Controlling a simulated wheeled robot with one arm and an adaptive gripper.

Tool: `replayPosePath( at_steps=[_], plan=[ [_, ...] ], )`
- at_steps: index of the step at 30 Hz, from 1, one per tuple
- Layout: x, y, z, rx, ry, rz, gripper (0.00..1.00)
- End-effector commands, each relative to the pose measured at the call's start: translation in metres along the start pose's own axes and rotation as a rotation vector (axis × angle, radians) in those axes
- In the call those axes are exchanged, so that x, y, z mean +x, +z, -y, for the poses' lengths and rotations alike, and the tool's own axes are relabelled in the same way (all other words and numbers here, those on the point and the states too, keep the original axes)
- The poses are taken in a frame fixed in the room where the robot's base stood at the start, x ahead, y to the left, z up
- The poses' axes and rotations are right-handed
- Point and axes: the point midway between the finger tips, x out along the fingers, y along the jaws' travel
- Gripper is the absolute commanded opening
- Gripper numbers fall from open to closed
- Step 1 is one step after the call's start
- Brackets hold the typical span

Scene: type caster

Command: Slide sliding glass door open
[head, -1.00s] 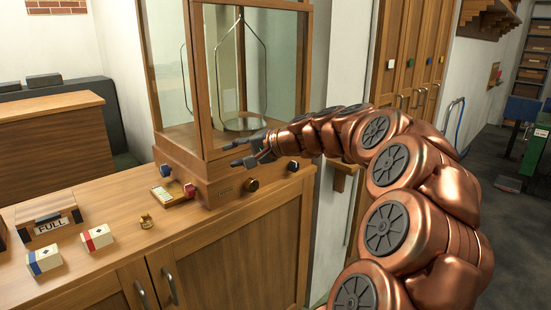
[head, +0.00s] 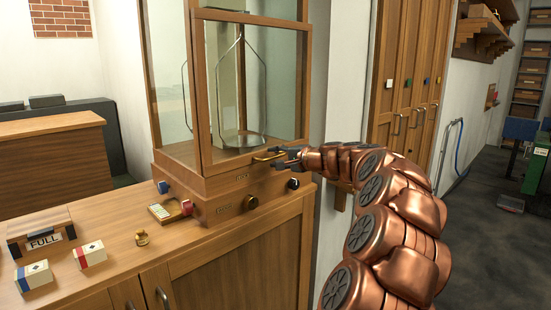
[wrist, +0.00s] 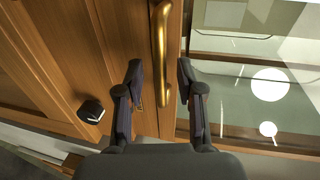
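The sliding glass door (head: 252,75) is a wood-framed pane on the front of a balance case standing on a wooden cabinet. It looks shut, with its bottom rail low against the case base. A brass bar handle (head: 267,156) sits on that rail, and it also shows in the wrist view (wrist: 160,45). My gripper (head: 279,157) is at the right end of the handle. In the wrist view my gripper (wrist: 159,76) is open, its dark fingers on either side of the handle's line. I cannot tell whether the fingers reach around the bar.
The case base carries dark knobs (head: 293,183) and a brass knob (head: 250,202). A small tray (head: 166,212), small boxes (head: 90,254) and a brass weight (head: 142,239) lie on the cabinet top at left. Tall wooden lockers (head: 405,75) stand behind my arm.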

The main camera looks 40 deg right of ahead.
Motion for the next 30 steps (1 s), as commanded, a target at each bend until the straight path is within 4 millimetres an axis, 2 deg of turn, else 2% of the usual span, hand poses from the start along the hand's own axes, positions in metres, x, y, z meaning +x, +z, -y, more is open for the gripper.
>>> replayPosePath(
  at_steps=[11, 22, 30],
  plan=[
    [0.0064, 0.0004, 0.0008, -0.002, -0.001, 0.0, 0.37],
    [0.0063, 0.0004, 0.0005, -0.002, 0.0, 0.0, 0.01],
    [0.0063, 0.0004, 0.0005, -0.002, 0.0, 0.0, 0.0]
  ],
)
